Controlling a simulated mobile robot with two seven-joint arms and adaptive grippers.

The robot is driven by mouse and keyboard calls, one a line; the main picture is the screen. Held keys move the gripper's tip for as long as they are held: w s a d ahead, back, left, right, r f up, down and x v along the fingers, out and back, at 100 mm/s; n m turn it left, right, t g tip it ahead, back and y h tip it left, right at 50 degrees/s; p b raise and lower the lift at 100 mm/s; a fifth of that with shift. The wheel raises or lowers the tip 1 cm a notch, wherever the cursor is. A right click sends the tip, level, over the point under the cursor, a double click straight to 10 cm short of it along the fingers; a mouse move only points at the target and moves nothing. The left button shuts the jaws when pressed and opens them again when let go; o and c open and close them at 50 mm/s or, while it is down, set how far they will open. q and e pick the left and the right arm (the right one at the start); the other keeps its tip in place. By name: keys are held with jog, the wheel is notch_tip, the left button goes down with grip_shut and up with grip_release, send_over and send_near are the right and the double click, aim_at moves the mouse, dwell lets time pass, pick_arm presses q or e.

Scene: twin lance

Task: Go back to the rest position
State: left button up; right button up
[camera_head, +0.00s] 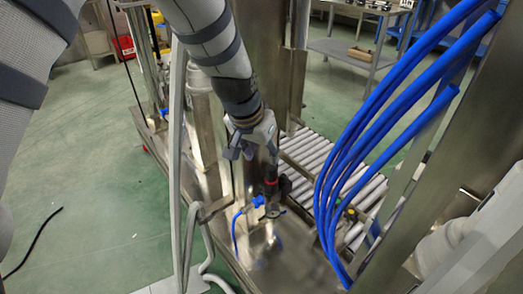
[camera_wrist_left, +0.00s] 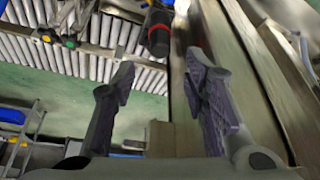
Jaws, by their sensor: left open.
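My left gripper (camera_head: 252,148) hangs at the end of my grey left arm in the middle of the head view, beside a metal post. In the left wrist view its two dark fingers (camera_wrist_left: 160,80) stand wide apart with nothing between them. A dark fitting with a red band (camera_head: 271,186) stands just below the gripper in the head view. It also shows in the left wrist view (camera_wrist_left: 158,33), beyond the fingertips and apart from them. My right gripper is not in view.
A roller conveyor (camera_head: 308,153) lies behind the fitting. Thick blue hoses (camera_head: 345,185) arch down at the right. A small blue valve (camera_head: 258,201) sits on the metal frame. Pale hoses run down near the left arm. Green floor (camera_head: 95,170) is mostly open at the left.

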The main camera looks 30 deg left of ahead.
pick_arm(q)
jog(key=shift+s+r, duration=0.15)
jog(key=shift+r, duration=0.05)
dwell(0.3)
jog(key=s+d+f+g+p, duration=0.1)
jog(key=s+f+g+p, duration=0.1)
jog(key=s+f, duration=0.55)
jog(key=s+d+f+g+p, duration=0.1)
jog(key=s+f+p, duration=0.3)
jog(key=s, duration=0.7)
jog(key=s+d+g+p, duration=0.3)
jog(key=s+g, duration=0.1)
jog(key=s, duration=2.2)
jog(key=shift+s+f, duration=0.2)
jog(key=shift+f, duration=0.05)
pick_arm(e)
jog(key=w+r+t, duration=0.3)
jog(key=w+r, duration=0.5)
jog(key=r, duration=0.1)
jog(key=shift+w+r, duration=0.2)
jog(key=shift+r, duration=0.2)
